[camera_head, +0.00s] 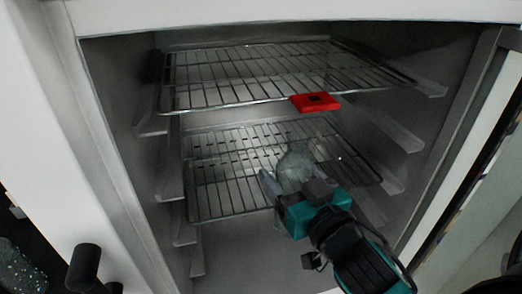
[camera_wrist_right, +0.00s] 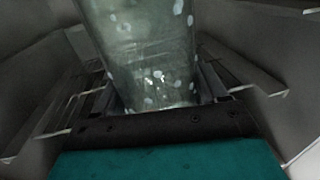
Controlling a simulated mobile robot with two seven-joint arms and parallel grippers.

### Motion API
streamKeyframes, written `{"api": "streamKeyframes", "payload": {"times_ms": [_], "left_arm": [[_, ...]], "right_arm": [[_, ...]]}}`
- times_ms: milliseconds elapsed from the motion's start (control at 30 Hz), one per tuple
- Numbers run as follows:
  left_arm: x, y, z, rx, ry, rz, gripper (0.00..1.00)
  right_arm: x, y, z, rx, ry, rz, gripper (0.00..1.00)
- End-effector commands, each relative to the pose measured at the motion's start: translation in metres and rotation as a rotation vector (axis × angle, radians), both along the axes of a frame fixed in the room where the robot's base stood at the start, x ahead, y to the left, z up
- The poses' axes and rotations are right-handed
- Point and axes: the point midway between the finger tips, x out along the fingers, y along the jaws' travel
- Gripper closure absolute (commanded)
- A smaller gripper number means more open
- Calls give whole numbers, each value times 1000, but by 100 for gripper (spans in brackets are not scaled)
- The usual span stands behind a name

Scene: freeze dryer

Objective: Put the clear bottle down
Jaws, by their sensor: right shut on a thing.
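The clear bottle (camera_head: 296,165) is a see-through, greyish vessel inside the freeze dryer, at the lower wire shelf (camera_head: 213,188). In the right wrist view the bottle (camera_wrist_right: 150,50) fills the middle, with pale spots on its surface. My right gripper (camera_head: 287,186) reaches in from the lower right and is shut on the bottle. The gripper hides part of the bottle, and I cannot tell whether its base touches the shelf. My left gripper is not in view.
An upper wire shelf (camera_head: 240,77) spans the chamber above the bottle, with a red piece (camera_head: 315,102) at its front edge. Side rails (camera_head: 403,137) line both walls. The lower shelf's left part is bare. The white door frame (camera_head: 90,130) bounds the opening.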

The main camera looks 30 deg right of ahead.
Motion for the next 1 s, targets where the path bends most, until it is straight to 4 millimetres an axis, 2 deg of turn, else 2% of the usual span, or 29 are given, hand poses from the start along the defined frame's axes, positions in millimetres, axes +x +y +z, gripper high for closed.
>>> {"api": "streamKeyframes", "payload": {"times_ms": [33,333,500,800,1000], "left_arm": [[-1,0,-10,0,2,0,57],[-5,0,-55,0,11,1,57],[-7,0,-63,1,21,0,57],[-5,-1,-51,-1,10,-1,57],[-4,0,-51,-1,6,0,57]], "right_arm": [[7,0,-2,-3,-11,3,66],[43,-4,-5,-5,-11,2,66],[71,-6,-2,-5,-7,1,66],[141,-13,2,-3,-4,1,66],[167,-16,1,-2,-2,1,66]]}}
